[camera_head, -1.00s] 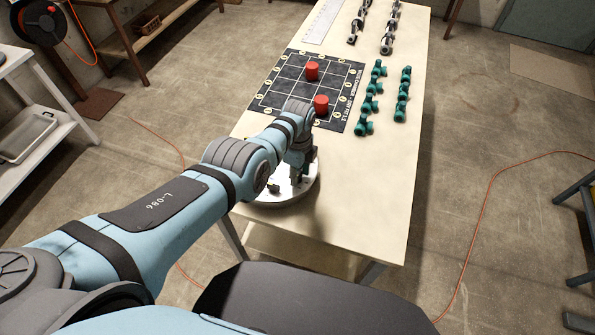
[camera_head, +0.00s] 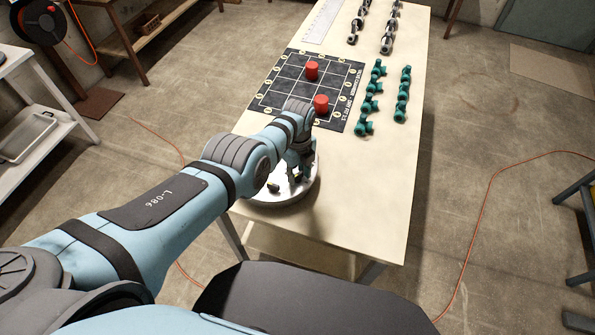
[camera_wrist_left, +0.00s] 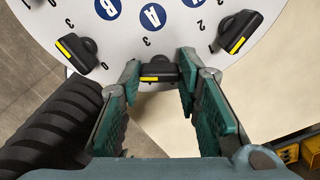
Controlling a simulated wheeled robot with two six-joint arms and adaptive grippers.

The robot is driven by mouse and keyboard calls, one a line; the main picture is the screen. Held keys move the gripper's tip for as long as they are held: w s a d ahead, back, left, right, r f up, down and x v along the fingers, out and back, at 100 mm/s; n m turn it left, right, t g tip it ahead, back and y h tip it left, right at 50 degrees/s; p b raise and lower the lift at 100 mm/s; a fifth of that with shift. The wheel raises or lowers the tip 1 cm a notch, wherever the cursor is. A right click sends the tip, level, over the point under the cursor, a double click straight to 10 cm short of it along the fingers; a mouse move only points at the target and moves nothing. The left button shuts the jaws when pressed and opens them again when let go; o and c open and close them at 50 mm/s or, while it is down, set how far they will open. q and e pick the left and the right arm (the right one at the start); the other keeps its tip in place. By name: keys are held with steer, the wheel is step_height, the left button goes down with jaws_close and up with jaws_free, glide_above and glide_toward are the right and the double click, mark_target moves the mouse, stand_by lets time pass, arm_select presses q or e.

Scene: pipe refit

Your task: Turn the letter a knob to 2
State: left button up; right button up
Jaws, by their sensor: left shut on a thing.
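A white round dial panel (camera_head: 308,190) lies at the near end of the table. In the left wrist view the panel (camera_wrist_left: 100,30) carries blue letter discs, printed numbers and black knobs with yellow marks. The knob below the letter A (camera_wrist_left: 157,72) has its yellow mark lying across the picture, on its near side. A 3 shows just above it; its other numbers are hidden by the fingers. My left gripper (camera_wrist_left: 159,66) is shut on this knob, one green-padded finger on each side. In the head view the left gripper (camera_head: 299,178) is over the panel. My right gripper is not in view.
Another knob (camera_wrist_left: 76,52) sits left of the held one and one (camera_wrist_left: 238,32) sits right, close to the fingers. Beyond the panel lie a black grid mat (camera_head: 290,72) with two red cylinders (camera_head: 312,71) and several green fittings (camera_head: 370,104).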

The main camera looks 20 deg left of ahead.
mark_target(298, 174)
arm_select(q)
steer(key=o, duration=1.1)
steer(key=shift+o, duration=0.2)
steer(key=shift+r, duration=0.15)
step_height(298, 174, up, 12)
